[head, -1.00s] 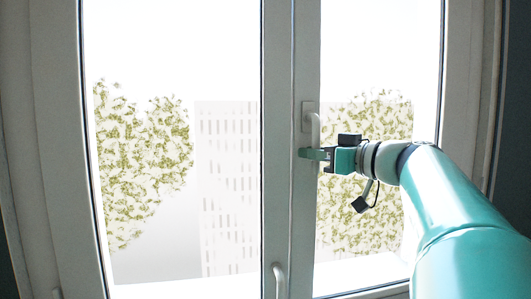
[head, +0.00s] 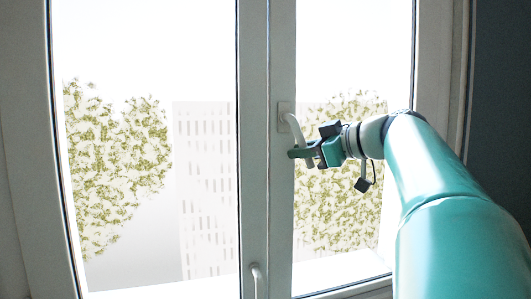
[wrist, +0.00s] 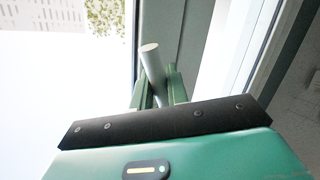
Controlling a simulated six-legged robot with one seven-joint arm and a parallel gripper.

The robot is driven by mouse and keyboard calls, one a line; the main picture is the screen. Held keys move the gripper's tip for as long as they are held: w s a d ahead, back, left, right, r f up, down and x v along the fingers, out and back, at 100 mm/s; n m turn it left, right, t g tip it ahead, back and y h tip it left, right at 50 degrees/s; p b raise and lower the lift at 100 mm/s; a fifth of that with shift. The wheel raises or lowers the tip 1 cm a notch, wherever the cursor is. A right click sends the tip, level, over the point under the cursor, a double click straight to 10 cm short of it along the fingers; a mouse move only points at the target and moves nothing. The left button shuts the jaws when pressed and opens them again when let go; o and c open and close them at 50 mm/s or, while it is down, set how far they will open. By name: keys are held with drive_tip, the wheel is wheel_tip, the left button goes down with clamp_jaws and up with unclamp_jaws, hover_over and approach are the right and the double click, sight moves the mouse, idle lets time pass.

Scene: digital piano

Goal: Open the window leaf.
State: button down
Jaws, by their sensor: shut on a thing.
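The window leaf (head: 282,215) on the right has a white frame and looks shut against the leaf beside it. Its white handle (head: 294,128) sits on a small plate and slants, with its lower end to the right. My gripper (head: 299,153) is shut on the lower part of this handle. In the wrist view, the handle (wrist: 152,62) shows as a pale rod between the two green fingers of my gripper (wrist: 160,92). The fingers hide part of it.
A left window pane (head: 140,190) is beside it, and a second small handle (head: 257,280) is low on the middle frame. A dark wall (head: 500,100) stands at the right. Trees and a building show through the glass.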

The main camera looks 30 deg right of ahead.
sight(322, 116)
drive_tip(key=shift+s+d+r+n+g+h, duration=0.15)
drive_tip(key=shift+d+r+n+g+h, duration=0.2)
drive_tip(key=shift+d+r+n+h, duration=0.2)
drive_tip(key=shift+s+d+r+n+g+h, duration=0.15)
drive_tip(key=shift+d+r+n+g+h, duration=0.25)
drive_tip(key=shift+n, duration=0.25)
drive_tip(key=shift+s+d+r+n+g+h, duration=0.1)
drive_tip(key=shift+d+r+n+g+h, duration=0.3)
drive_tip(key=shift+r+n+h, duration=0.5)
drive_tip(key=shift+s+d+r+n+g+h, duration=0.1)
drive_tip(key=shift+d+r+n+g+h, duration=0.25)
drive_tip(key=shift+r+n+h, duration=0.55)
drive_tip(key=shift+s+d+r+n+g+h, duration=0.1)
drive_tip(key=shift+d+r+n+g+h, duration=0.25)
drive_tip(key=shift+r+n+h, duration=0.55)
drive_tip(key=shift+f, duration=0.15)
drive_tip(key=shift+a, duration=0.1)
